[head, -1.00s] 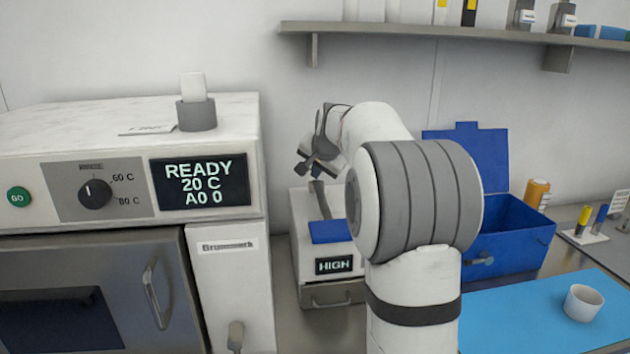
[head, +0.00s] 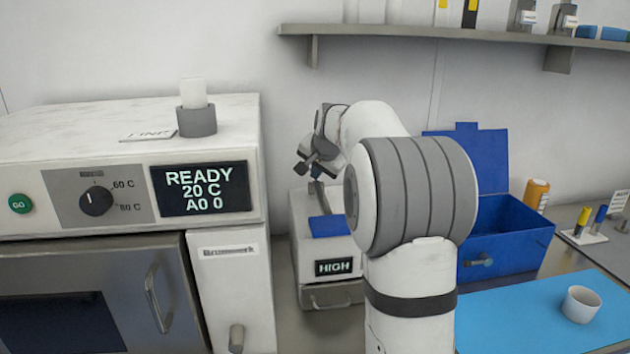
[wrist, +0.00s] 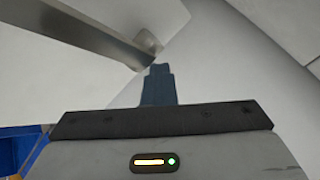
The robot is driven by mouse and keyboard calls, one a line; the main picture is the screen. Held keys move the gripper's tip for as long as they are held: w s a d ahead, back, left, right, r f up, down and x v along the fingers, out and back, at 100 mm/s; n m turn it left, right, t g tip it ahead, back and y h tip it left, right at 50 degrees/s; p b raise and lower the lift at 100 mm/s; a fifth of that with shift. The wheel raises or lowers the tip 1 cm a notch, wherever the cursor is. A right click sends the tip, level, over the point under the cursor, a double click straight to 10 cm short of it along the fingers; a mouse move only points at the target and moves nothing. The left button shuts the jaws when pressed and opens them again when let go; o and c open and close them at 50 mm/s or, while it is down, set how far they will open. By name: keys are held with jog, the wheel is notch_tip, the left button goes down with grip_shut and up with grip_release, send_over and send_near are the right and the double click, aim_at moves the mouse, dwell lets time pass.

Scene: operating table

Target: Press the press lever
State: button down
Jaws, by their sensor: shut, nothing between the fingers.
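The press is a small white box (head: 297,235) reading HIGH on its front in the head view. Its lever is a grey bar (head: 321,196) that slants down toward the front to a blue pad (head: 330,226). My gripper (head: 302,168) is above the back end of the lever. In the wrist view my gripper's dark fingertips (wrist: 158,70) are together and empty. A grey metal bar (wrist: 95,35), apparently the lever, runs in from the upper left close to the tips. I cannot tell whether they touch it.
A white oven-like machine (head: 230,280) reading READY stands close on the left. An open blue box (head: 510,240) is behind and right of my arm. A white cup (head: 581,304) stands on a blue mat (head: 510,325). A wall shelf (head: 430,32) runs above.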

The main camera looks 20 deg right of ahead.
jog(key=shift+w+r+p, duration=0.15)
jog(key=shift+r+p, duration=0.95)
jog(key=shift+r, duration=0.2)
jog(key=shift+w+r+p, duration=0.1)
jog(key=shift+r+p, duration=1)
jog(key=shift+r, duration=0.15)
